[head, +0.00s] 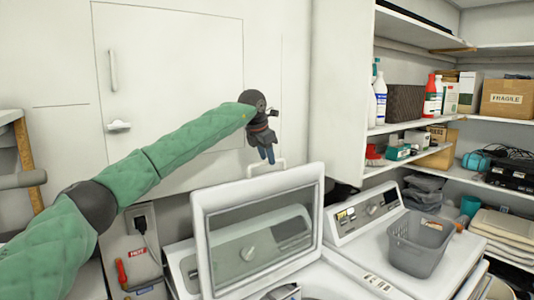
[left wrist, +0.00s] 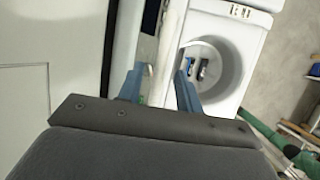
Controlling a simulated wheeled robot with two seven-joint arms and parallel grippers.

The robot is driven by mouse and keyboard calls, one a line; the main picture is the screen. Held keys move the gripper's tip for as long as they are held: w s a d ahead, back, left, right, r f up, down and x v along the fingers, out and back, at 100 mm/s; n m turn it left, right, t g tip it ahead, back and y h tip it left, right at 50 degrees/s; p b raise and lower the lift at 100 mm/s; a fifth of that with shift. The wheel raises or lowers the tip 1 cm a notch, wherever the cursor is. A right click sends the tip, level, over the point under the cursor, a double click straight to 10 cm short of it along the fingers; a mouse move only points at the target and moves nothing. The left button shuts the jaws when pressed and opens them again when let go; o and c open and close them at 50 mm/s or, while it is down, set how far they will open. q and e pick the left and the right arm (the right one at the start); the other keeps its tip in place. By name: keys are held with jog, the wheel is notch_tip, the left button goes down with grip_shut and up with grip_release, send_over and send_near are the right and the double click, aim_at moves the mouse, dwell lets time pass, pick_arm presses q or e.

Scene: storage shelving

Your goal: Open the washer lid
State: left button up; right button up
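The washer lid (head: 207,245) is a white frame with a see-through window, and it stands raised, near upright, in the head view. A handle loop (head: 283,166) rises from its top edge. My left gripper (head: 267,155) points down at that handle. In the left wrist view its two blue fingers (left wrist: 159,90) are apart, with a pale edge running between them; I cannot tell whether they touch the handle. The washer's round opening (left wrist: 222,70) shows uncovered to the right of the fingers in that view. My right gripper is not in view.
A second white machine (head: 390,245) stands to the right with a grey basket (head: 420,243) on top. Shelves (head: 420,125) with bottles and boxes fill the far right. A wall panel door (head: 170,75) is behind my left arm. A socket with a plug (head: 141,222) is left of the lid.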

pick_arm(q)
jog(key=shift+w+d+f, duration=0.1)
jog(key=shift+w+f, duration=0.05)
jog(key=shift+f, duration=0.2)
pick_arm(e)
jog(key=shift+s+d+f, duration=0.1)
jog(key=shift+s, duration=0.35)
